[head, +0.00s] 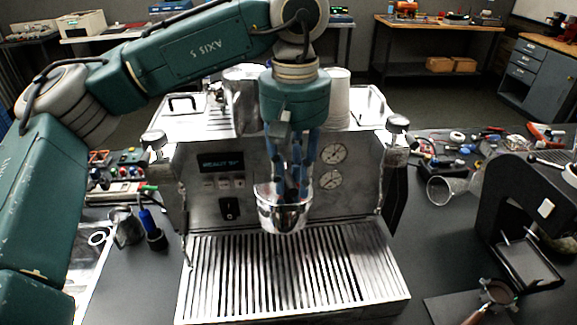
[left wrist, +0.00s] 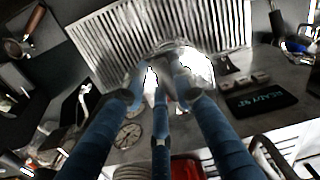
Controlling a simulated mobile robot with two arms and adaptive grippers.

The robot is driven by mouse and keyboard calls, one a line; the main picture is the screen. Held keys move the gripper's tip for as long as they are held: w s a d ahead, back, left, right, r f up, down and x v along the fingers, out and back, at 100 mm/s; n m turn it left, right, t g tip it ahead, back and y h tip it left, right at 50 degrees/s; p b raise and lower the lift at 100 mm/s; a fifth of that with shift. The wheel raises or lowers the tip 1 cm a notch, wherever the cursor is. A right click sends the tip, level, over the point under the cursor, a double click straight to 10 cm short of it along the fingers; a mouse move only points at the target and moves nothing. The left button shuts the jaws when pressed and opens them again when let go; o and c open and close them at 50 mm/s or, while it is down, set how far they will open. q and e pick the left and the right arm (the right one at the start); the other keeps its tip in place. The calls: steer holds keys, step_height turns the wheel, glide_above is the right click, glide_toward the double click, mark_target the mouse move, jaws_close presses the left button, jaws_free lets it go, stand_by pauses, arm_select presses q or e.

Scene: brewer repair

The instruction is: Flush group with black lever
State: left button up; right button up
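The espresso machine (head: 210,165) stands mid-bench with a lit display, two gauges and a black rocker switch (head: 229,209). The display also shows in the left wrist view (left wrist: 262,98). A chrome group (head: 283,212) sticks out at its front centre, above the slatted drip tray (head: 290,270). A black lever (head: 396,195) hangs at its right side, below a knob. My left gripper (head: 291,192) points down at the chrome group; its blue fingers are spaced apart, with nothing seen between them. The fingertips partly cover the group, so contact is unclear. My right gripper is out of view.
A portafilter (head: 490,295) with a wooden handle lies at the lower right, near a black grinder (head: 500,205). Blue-handled tools (head: 150,225) stand left of the machine.

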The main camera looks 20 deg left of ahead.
arm_select(q)
steer(key=shift+s+a+m, duration=0.25)
steer(key=shift+a+m, duration=0.2)
steer(key=shift+m, duration=0.25)
steer(key=shift+s+a+m, duration=0.25)
steer(key=shift+a+m, duration=0.2)
steer(key=shift+m, duration=0.25)
steer(key=shift+s+a+m, duration=0.25)
steer(key=shift+a+m, duration=0.7)
steer(key=shift+m, duration=0.45)
steer(key=shift+a+m, duration=0.1)
steer(key=shift+m, duration=0.3)
steer(key=shift+a, duration=0.1)
